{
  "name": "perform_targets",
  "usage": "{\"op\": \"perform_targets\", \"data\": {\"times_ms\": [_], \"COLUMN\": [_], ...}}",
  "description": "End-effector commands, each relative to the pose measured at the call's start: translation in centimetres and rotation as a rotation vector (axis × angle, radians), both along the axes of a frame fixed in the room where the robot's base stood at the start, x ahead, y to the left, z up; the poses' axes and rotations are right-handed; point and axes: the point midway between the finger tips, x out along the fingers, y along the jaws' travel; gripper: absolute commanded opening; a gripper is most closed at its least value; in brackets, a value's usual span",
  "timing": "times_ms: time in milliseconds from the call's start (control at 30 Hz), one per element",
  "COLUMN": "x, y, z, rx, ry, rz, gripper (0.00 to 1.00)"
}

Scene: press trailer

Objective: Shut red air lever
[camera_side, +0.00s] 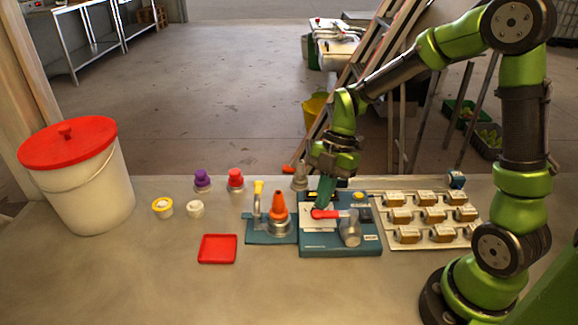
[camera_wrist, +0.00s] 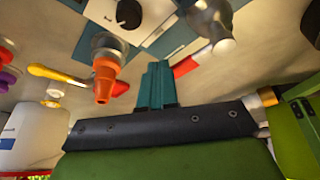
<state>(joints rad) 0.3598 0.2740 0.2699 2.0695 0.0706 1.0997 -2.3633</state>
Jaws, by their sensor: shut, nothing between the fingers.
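The red air lever (camera_side: 328,214) is on a grey metal valve (camera_side: 350,232) on a teal and white panel box (camera_side: 340,252). In the side view it points left from the valve. In the wrist view the red lever (camera_wrist: 186,66) shows just right of my fingers, beside the valve (camera_wrist: 213,28). My gripper (camera_side: 323,203) has teal fingers, shut with nothing between them. The fingertips are low over the panel, close to the lever's left end. I cannot tell if they touch it. The wrist view shows the closed fingers (camera_wrist: 157,72) too.
Left of the panel stand an orange cone nozzle (camera_side: 278,207) and a yellow lever (camera_side: 258,188). A tray of brown parts (camera_side: 422,240) lies to the right. A red square tray (camera_side: 217,249), small bottles and a red-lidded bucket (camera_side: 90,195) are further left. The front tabletop is clear.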

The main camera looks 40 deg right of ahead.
Motion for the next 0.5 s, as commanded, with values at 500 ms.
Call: {"op": "perform_targets", "data": {"times_ms": [500], "x": [1.6], "y": [-1.6], "z": [-0.1], "rx": [0.002], "ry": [0.002], "rz": [-0.005], "gripper": [0.00]}}
